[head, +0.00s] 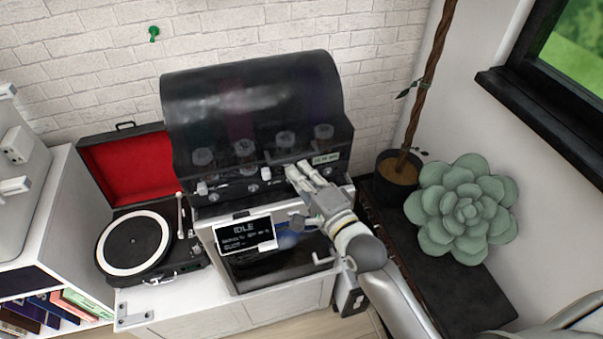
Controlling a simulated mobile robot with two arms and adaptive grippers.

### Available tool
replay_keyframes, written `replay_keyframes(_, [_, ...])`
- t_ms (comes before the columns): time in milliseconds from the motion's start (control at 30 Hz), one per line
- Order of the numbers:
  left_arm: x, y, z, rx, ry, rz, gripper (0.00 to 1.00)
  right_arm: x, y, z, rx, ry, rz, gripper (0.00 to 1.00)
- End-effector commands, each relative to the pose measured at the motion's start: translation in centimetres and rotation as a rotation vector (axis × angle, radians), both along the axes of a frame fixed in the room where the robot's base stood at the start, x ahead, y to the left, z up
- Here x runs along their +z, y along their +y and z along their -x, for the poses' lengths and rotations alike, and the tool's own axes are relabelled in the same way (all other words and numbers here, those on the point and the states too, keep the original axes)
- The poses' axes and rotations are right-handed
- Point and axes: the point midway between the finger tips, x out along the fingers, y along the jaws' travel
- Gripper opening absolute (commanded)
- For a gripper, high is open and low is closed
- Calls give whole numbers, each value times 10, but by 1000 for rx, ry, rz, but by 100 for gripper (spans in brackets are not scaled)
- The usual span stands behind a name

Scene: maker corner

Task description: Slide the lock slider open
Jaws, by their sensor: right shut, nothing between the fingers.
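The machine (255,110) has a dark, rounded, glossy cover and stands on a white cabinet. A dark front panel (232,188) with several small light fittings runs below the cover. One light fitting (202,187) sits at the panel's left end. I cannot tell which fitting is the lock slider; my gripper may hide it. My right gripper (297,172) is shut and empty, its fingertips at the right part of this panel. I cannot tell whether they touch it. A display (245,234) below reads "IDLE". My left gripper is not in view.
An open record player (135,243) with a red-lined lid stands left of the machine. A potted plant (398,172) and a large green succulent (465,205) stand to the right, close to my right arm. A white brick wall (95,70) is behind.

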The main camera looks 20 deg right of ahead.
Motion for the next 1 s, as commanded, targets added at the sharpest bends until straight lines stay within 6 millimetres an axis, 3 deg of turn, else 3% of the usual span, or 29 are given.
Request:
replay_keyframes(33, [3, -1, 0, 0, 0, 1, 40, 1, -1, -3, 0, 1, 0, 0])
replay_keyframes(267, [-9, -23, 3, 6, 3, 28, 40, -3, -9, 29, 0, 2, 0, 0])
replay_keyframes(600, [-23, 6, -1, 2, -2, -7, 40, -3, -24, 79, 0, 2, 1, 0])
replay_keyframes(1000, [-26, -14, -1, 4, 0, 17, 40, 0, -29, 95, -1, -1, -1, 0])
